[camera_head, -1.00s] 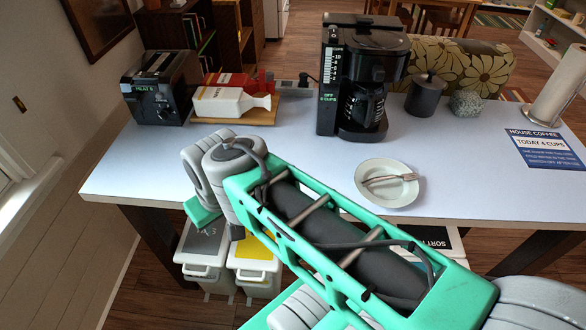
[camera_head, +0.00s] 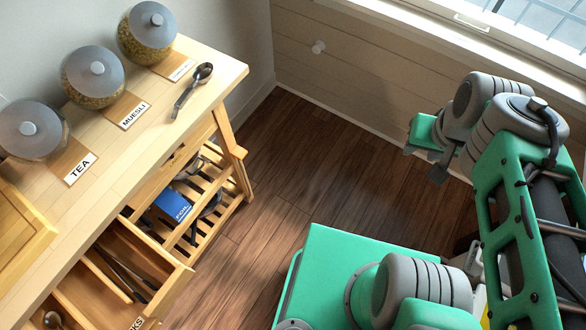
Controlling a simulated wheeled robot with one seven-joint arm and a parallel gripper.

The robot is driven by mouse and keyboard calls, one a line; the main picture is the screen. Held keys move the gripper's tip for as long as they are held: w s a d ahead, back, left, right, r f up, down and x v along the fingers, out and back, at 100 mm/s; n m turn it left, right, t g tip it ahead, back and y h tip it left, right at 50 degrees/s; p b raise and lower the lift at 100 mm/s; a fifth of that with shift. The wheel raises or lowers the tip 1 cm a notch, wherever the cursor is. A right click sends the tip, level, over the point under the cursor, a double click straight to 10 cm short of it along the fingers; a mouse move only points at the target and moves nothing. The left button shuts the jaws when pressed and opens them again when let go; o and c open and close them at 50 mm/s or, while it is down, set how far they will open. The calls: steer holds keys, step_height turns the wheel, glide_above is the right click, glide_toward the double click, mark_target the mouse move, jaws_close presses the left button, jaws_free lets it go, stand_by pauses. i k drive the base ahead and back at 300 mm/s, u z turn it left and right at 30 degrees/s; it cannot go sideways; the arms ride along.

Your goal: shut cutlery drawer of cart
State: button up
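The wooden cart (camera_head: 110,150) stands at the left in the head view. A drawer (camera_head: 172,290) under its top is pulled out toward the lower middle. Dark long utensils (camera_head: 125,268) and a spoon (camera_head: 53,320) lie in its divided inside. Its front carries a label (camera_head: 139,322), partly cut off, ending in "KS". My gripper seems to be the small dark grey end (camera_head: 438,168) at the upper right, far to the right of the drawer. Its fingers cannot be made out, and nothing is seen held.
Jars (camera_head: 92,76) with tea and muesli labels and a dark spoon (camera_head: 192,88) are on the cart top. A slatted shelf below holds a blue foil box (camera_head: 172,205). Bare wooden floor (camera_head: 290,170) lies between cart and arm; a wall and window (camera_head: 500,30) stand behind.

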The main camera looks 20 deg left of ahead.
mark_target(90, 295)
steer(key=u, duration=0.7)
steer(key=k, duration=0.15)
steer(key=u, duration=2.9)
steer(key=k, duration=0.15)
steer(key=u, duration=2.15)
